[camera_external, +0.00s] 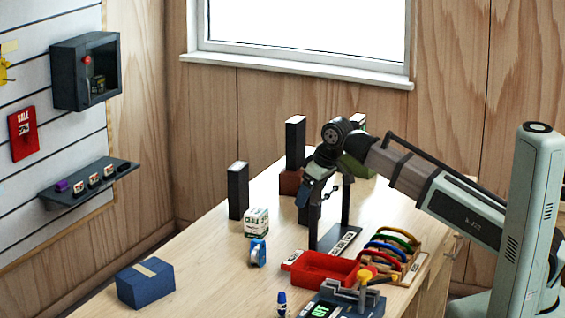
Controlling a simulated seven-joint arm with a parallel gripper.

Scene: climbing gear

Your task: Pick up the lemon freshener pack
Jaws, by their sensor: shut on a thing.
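My gripper (304,200) points down over the table at the upper middle, beside a black stand (346,205) with a labelled base. It is shut on a small item that its fingers and wrist mostly hide. A blue-grey shape shows at the fingers, but I cannot tell finger from item there. I cannot make out a lemon freshener pack for certain in this view. I also cannot tell whether the held item touches the stand.
Dark upright blocks (238,190) stand behind. A white printed box (257,222), blue tape dispenser (258,252), blue box (145,283), red tray (327,268) and rack of coloured loops (392,250) are on the table. Its left-middle part is fairly clear. Shelves hang on the left wall.

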